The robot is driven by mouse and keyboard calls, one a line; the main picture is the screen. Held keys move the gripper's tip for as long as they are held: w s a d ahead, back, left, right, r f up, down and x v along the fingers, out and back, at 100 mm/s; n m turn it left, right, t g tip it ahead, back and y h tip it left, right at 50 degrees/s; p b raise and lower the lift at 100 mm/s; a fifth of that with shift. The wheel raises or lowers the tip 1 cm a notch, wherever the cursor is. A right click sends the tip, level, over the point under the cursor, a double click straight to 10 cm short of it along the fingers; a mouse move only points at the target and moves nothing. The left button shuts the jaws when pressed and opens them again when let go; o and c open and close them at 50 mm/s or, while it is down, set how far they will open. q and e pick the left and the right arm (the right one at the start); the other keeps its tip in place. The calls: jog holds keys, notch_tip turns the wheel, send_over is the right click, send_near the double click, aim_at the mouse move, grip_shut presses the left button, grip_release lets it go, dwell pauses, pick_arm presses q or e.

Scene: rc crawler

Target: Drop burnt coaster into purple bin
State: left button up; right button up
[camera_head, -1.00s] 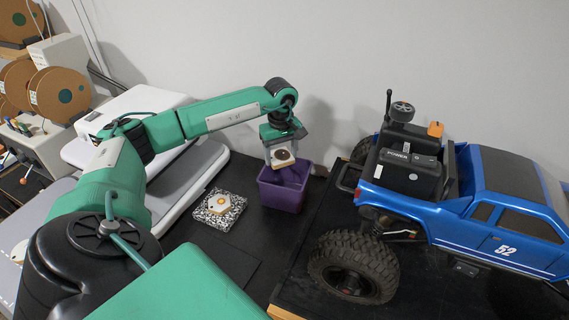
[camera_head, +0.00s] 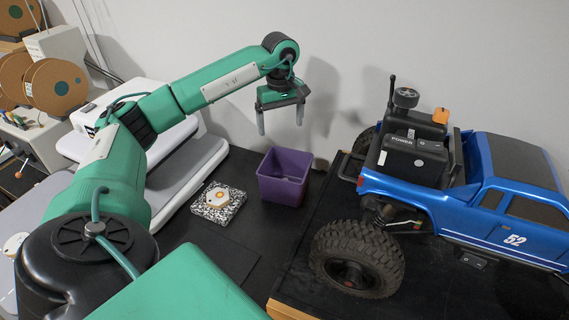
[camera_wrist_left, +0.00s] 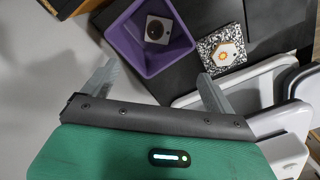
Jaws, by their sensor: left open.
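The purple bin (camera_head: 284,178) stands on the black table against the wall, and it also shows in the left wrist view (camera_wrist_left: 143,66). The burnt coaster (camera_wrist_left: 158,30), a pale piece with a dark round mark, lies inside the bin in the left wrist view; in the head view it is hidden by the bin walls. My left gripper (camera_head: 281,122) is open and empty above the bin, its fingers apart and pointing down. In the left wrist view its two fingers (camera_wrist_left: 153,82) spread at either side of the bin's near part. My right gripper is not in view.
A speckled square pad (camera_head: 218,205) with a pale hexagonal coaster (camera_head: 218,197) lies left of the bin. A blue RC crawler (camera_head: 475,195) stands at the right. White equipment (camera_head: 185,165) and filament spools (camera_head: 60,85) are at the left. The black tabletop in front of the bin is clear.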

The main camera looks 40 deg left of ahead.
pick_arm(q)
notch_tip(320, 180, up, 6)
jog(key=shift+f+b, duration=0.15)
jog(key=shift+b, duration=0.45)
